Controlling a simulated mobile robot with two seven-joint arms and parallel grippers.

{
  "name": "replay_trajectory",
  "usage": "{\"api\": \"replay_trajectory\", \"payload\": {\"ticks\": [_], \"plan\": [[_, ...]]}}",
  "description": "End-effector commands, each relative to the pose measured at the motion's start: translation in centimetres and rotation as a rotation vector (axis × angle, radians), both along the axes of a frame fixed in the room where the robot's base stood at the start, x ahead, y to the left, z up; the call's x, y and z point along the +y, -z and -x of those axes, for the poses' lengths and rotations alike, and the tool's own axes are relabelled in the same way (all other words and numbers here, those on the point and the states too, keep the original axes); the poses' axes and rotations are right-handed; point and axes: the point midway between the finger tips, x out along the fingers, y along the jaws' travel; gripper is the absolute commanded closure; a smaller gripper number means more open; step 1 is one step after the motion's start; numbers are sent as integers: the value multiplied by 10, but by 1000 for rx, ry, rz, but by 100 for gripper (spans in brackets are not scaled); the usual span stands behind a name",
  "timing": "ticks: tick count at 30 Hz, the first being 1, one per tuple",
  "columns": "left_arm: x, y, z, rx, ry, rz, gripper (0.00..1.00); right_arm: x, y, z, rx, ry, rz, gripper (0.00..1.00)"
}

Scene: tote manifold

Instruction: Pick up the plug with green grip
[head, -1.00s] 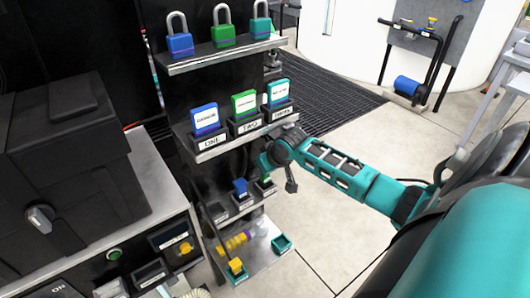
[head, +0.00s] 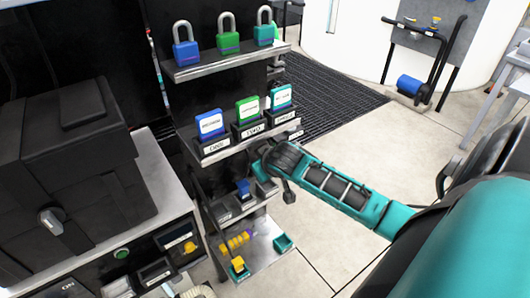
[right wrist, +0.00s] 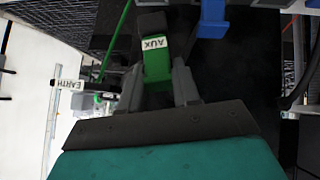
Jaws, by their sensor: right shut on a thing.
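The plug with green grip (right wrist: 157,68) sits between the two fingers of my right gripper (right wrist: 158,84) in the right wrist view. A white label reading AUX is at its dark upper end. My right gripper is shut on the green grip. In the head view my right gripper (head: 270,168) is at the lower shelf's right side, and its dark wrist hides the green plug. I cannot tell whether the plug is still in its holder. My left gripper is not in view.
A plug with blue grip (head: 243,188) stands close beside, also showing in the right wrist view (right wrist: 212,20). A yellow plug (head: 238,264) and a teal tray (head: 283,243) are lower. Labelled blocks (head: 247,109) and padlocks (head: 228,42) stand on shelves above.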

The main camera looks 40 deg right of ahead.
Motion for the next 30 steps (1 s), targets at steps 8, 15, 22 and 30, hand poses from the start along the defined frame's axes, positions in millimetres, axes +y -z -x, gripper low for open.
{"api": "replay_trajectory", "payload": {"ticks": [8, 15, 22, 30], "plan": [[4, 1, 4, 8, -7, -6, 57, 67, 5, 42, 7, -1, -10, 100], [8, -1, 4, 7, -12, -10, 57, 121, 5, 76, 7, 0, -10, 100], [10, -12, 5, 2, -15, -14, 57, 153, -9, 96, 74, 3, -120, 100], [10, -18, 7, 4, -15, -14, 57, 173, -15, 109, 150, 1, -238, 100]]}}
